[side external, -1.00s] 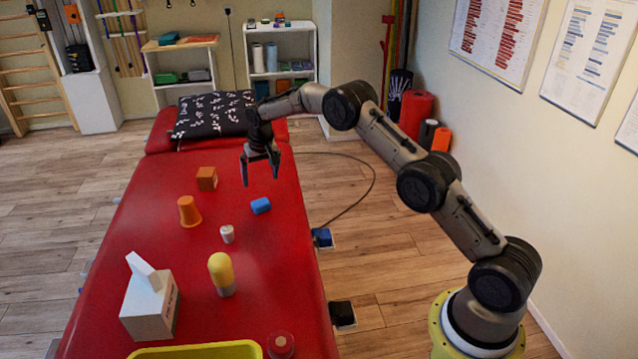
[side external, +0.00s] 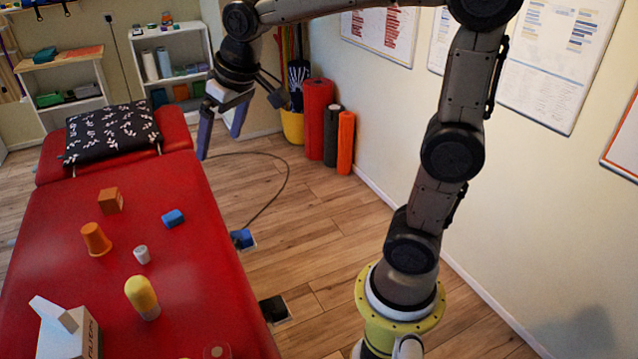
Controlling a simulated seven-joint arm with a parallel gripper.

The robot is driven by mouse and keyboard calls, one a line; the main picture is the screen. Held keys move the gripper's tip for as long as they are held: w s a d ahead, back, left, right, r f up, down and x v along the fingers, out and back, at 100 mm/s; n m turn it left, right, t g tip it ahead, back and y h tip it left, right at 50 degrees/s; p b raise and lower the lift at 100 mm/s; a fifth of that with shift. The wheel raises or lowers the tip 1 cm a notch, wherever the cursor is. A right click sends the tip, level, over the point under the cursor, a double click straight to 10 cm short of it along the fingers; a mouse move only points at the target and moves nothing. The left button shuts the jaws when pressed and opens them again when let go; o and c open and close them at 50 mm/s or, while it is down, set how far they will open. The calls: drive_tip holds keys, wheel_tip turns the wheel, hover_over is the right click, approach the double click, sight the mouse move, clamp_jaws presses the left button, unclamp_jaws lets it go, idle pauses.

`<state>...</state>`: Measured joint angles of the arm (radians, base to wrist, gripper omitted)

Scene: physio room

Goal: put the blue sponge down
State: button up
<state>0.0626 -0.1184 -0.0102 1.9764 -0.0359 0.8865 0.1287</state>
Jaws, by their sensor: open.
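A small blue block, the blue sponge (side external: 173,218), lies on the red treatment table (side external: 190,300), near its right edge. My gripper (side external: 220,147) is open and empty, with its two fingers pointing down. It is raised above and beyond the sponge in the picture, apart from it. Nothing hides the sponge.
A black patterned pillow (side external: 110,131) lies at the far end.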

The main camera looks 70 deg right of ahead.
drive_tip(key=s+a+f+n, duration=0.1)
drive_tip(key=s+f, duration=0.1)
drive_tip(key=s, duration=0.7)
drive_tip(key=s+a+f+n+t, duration=0.1)
drive_tip(key=s+f, duration=0.1)
drive_tip(key=s, duration=0.8)
drive_tip(key=shift+s+a+f+y, duration=0.15)
drive_tip(key=shift+a+f+y, duration=0.15)
drive_tip(key=shift+a, duration=0.1)
